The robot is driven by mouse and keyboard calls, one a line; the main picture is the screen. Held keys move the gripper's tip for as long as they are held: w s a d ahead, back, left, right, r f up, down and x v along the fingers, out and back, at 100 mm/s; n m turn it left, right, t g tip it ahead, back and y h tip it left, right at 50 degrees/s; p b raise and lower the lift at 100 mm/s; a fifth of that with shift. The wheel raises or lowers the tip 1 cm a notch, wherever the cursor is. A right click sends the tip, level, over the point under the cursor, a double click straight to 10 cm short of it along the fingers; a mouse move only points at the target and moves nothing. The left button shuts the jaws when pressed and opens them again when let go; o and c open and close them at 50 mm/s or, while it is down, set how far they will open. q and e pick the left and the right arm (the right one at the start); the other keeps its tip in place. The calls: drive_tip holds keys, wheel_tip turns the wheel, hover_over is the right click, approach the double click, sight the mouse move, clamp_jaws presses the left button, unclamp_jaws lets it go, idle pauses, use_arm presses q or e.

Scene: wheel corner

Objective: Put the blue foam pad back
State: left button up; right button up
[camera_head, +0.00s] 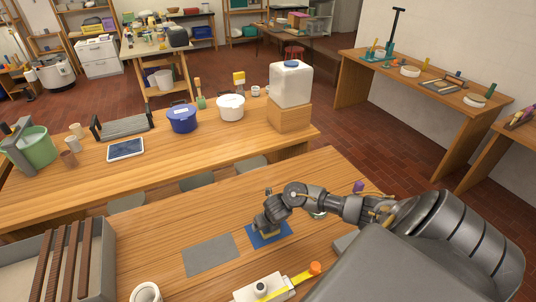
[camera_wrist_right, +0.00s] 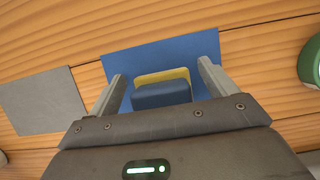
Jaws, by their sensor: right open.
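The blue foam pad (camera_wrist_right: 162,95), a dark blue block with a yellow layer along its far side, lies over a flat blue mat (camera_wrist_right: 160,48) in the right wrist view. My right gripper (camera_wrist_right: 160,72) is open, with one finger on each side of the pad and a visible gap to each. In the head view this gripper (camera_head: 266,224) is low over the blue mat (camera_head: 286,230) on the near table. There it hides most of the pad, and only a yellow bit shows. My left gripper is not in view.
A flat grey mat (camera_head: 210,256) lies left of the blue one. A white cup (camera_head: 146,293) and a white item with a yellow strip and orange end (camera_head: 290,282) are at the front. A grey tray with brown slats (camera_head: 108,268) stands left. A green round item (camera_wrist_right: 312,60) is right.

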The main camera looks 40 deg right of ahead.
sight(271, 234)
drive_tip(key=shift+f, duration=0.2)
drive_tip(key=v, duration=0.3)
drive_tip(key=p+v, duration=0.1)
drive_tip(key=v, duration=0.2)
drive_tip(key=p+v, duration=0.1)
drive_tip(key=v, duration=0.2)
drive_tip(key=shift+w+a+r, duration=0.2)
drive_tip(key=shift+w+r, duration=0.1)
drive_tip(key=shift+r, duration=0.05)
drive_tip(key=shift+s+r+p, duration=0.35)
drive_tip(key=shift+r, duration=0.3)
drive_tip(key=shift+a+f, duration=0.1)
